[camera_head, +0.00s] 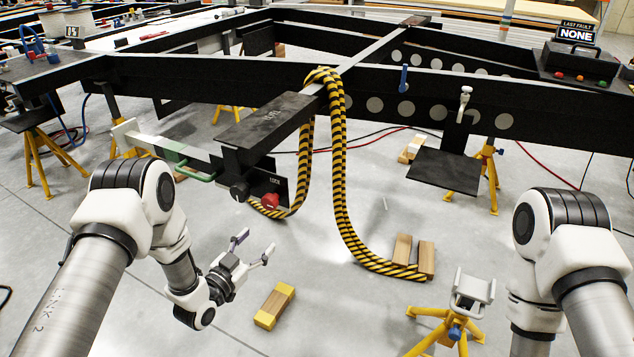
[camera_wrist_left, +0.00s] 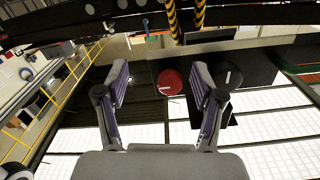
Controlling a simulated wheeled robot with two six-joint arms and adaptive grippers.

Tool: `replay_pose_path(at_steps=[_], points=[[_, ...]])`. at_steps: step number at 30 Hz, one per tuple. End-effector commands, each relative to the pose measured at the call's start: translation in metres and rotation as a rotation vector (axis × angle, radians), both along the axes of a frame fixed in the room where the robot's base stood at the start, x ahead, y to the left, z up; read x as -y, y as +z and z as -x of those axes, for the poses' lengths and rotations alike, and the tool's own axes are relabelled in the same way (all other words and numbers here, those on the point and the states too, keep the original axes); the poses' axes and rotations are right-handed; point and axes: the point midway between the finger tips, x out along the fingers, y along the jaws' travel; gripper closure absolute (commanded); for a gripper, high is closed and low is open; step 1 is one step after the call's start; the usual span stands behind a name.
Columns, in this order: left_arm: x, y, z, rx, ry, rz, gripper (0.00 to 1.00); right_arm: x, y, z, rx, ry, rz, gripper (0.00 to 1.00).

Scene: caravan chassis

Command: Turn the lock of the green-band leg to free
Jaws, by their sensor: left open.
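The leg with the green band (camera_head: 172,153) is a white beam lying almost level under the black frame. At its right end is a black bracket with a black knob (camera_head: 238,191) and a red knob (camera_head: 269,201). A small white label, seemingly LOCK, is above the red knob. My left gripper (camera_head: 254,245) is open and empty, below and in front of the knobs. In the left wrist view the red knob (camera_wrist_left: 169,82) shows between the fingers, beyond them; the black knob (camera_wrist_left: 232,77) is partly behind the right finger. My right gripper is out of view.
A yellow-and-black striped cable (camera_head: 340,150) hangs from the frame to the floor. A yellow-ended wood block (camera_head: 274,306) lies on the floor near my left gripper. A yellow stand (camera_head: 455,325) is at the lower right. A panel (camera_head: 577,33) reads LAST FAULT NONE.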

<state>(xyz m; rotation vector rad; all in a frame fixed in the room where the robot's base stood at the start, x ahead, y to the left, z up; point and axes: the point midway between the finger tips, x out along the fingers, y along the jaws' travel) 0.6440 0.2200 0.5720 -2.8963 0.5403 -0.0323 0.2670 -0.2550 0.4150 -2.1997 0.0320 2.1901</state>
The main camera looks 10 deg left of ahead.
Motion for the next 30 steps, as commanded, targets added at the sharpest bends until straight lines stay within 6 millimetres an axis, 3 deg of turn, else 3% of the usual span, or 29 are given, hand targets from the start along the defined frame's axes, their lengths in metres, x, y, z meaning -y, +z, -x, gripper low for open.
replay_pose_path(at_steps=[1, 5, 11, 21, 30], points=[[-0.005, 0.048, -0.006, 0.017, 0.007, -0.001, 0.32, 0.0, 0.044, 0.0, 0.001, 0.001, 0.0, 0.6], [-0.011, 0.074, -0.008, 0.023, 0.018, 0.0, 0.32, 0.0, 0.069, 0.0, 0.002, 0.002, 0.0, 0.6], [-0.008, 0.071, -0.017, 0.022, 0.016, -0.002, 0.32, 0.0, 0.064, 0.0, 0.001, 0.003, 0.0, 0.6], [0.013, 0.07, -0.073, 0.021, 0.016, -0.001, 0.32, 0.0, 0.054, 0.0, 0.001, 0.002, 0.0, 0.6], [0.016, 0.071, -0.081, 0.018, 0.02, 0.0, 0.32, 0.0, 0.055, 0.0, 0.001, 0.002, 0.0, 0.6]])
